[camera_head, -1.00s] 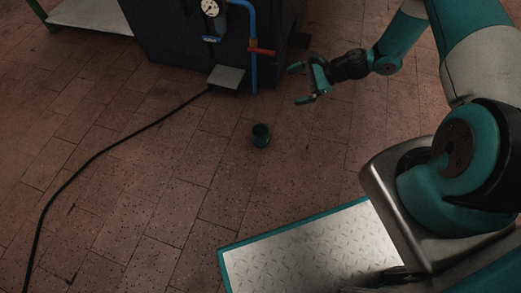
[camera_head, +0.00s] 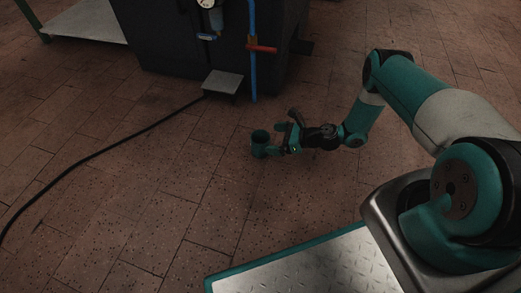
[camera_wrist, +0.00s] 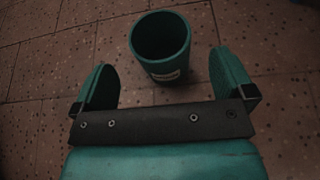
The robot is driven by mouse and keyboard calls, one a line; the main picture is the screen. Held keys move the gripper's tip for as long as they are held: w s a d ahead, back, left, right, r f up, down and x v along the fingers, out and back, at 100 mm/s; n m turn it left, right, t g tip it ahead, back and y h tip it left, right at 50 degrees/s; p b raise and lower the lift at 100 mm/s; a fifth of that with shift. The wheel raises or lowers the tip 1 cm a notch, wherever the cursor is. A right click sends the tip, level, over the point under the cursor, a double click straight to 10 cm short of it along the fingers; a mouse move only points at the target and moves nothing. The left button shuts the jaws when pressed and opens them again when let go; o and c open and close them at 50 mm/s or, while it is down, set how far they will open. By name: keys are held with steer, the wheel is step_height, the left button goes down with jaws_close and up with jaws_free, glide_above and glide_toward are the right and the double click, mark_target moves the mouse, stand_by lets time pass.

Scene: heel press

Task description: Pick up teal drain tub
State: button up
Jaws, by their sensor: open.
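The teal drain tub (camera_head: 259,138) stands upright on the brick floor, in front of the dark machine. In the wrist view the tub (camera_wrist: 162,58) is ahead of my gripper, its open rim and a pale label showing. My gripper (camera_head: 268,141) is low and just right of the tub in the head view. In the wrist view my gripper (camera_wrist: 163,78) is open, one finger on each side, with the tub a little beyond and roughly between the fingertips. Nothing is held.
The dark machine (camera_head: 188,50) stands behind, with a blue pipe (camera_head: 252,75), a red handle (camera_head: 261,49) and a grey pedal (camera_head: 223,83). A black cable (camera_head: 120,140) runs along the floor to the left. The floor (camera_head: 170,215) left and front of the tub is clear.

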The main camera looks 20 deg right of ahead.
mark_target(260, 139)
steer(key=shift+w+a+f, duration=0.25)
steer(key=shift+w+a, duration=0.1)
steer(key=shift+a, duration=0.15)
steer(key=b+x, duration=0.4)
steer(key=shift+a+f, duration=0.1)
steer(key=shift+f, duration=0.1)
steer(key=shift+w+a, duration=0.3)
steer(key=shift+r, duration=0.1)
steer(key=c, duration=0.9)
